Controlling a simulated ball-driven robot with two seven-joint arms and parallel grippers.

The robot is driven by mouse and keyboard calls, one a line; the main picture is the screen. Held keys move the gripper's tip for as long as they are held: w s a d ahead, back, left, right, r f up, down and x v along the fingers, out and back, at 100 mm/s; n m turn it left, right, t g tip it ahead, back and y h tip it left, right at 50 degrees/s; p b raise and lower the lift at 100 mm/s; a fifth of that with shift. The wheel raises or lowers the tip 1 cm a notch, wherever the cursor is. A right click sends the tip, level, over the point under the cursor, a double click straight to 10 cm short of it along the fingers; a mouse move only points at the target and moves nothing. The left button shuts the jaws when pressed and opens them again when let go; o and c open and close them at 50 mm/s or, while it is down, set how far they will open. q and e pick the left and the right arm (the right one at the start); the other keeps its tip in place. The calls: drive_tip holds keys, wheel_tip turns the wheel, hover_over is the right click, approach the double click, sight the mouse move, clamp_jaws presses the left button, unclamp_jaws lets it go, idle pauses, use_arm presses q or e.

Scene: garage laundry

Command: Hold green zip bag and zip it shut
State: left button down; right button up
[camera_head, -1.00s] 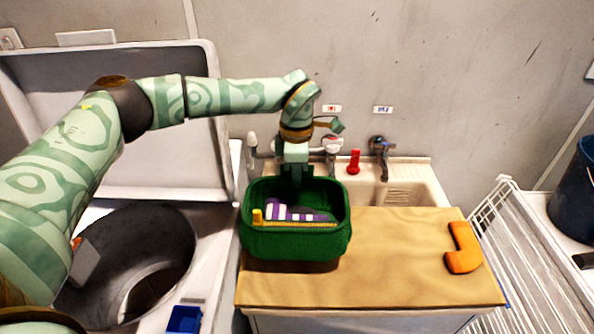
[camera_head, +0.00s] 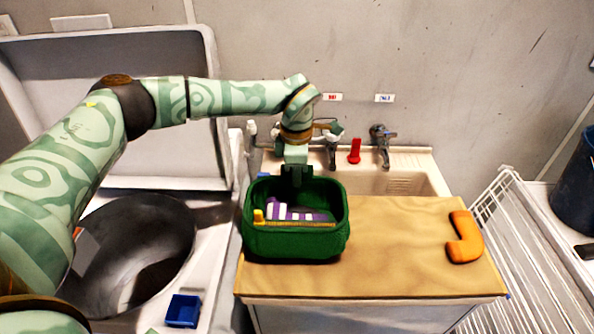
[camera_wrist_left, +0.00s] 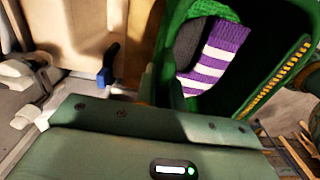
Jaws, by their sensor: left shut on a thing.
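The green zip bag (camera_head: 295,244) stands upright on the tan mat with its top wide open. A purple-and-white striped knitted item (camera_head: 290,212) lies inside, and its stripes also show in the left wrist view (camera_wrist_left: 211,60). The yellow zip line (camera_head: 305,224) runs along the bag's front rim, with a chunky yellow pull (camera_head: 258,216) at its left end. My left gripper (camera_head: 296,180) reaches down from behind and is shut on the bag's back rim. The fingertips are partly hidden by the bag. My right gripper is out of view.
The tan mat (camera_head: 400,270) is clear to the bag's right, up to an orange angled object (camera_head: 464,238). Behind are a sink (camera_head: 405,180), taps and a red upright piece (camera_head: 354,151). A white wire rack (camera_head: 510,250) stands right; an open washer drum (camera_head: 140,250) and blue box (camera_head: 183,311) lie left.

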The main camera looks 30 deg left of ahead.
use_arm(q)
drive_tip(key=shift+f+b, duration=0.35)
drive_tip(key=shift+f, duration=0.75)
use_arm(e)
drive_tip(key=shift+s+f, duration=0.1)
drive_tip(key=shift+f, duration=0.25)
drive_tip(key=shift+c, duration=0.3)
